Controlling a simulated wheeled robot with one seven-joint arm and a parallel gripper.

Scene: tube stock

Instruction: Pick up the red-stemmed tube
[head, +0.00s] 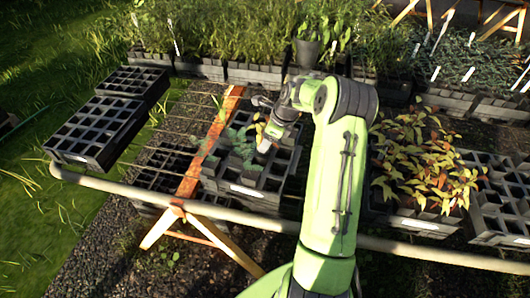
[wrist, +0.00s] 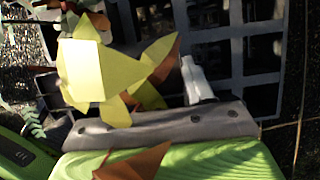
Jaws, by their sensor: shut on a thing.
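My gripper (head: 266,143) is low over the black cell tray (head: 243,189) in the middle of the bench. It is shut on a tube plant, taken to be the red-stemmed tube (head: 257,126), whose small yellow-orange leaves show beside the gripper. In the wrist view its yellow-green leaves with red-brown parts (wrist: 88,72) fill the left and middle, close to the grey gripper bar (wrist: 165,127). The tube's body and stem are hidden, so I cannot tell whether it is clear of its cell.
Blue-green seedlings (head: 236,144) stand in the same tray, left of my gripper. Yellow-red leafy plants (head: 425,160) fill a tray to the right. Empty black trays (head: 97,130) lie at the left. Dense green plants (head: 225,28) line the back. A pale rail (head: 115,187) runs along the front.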

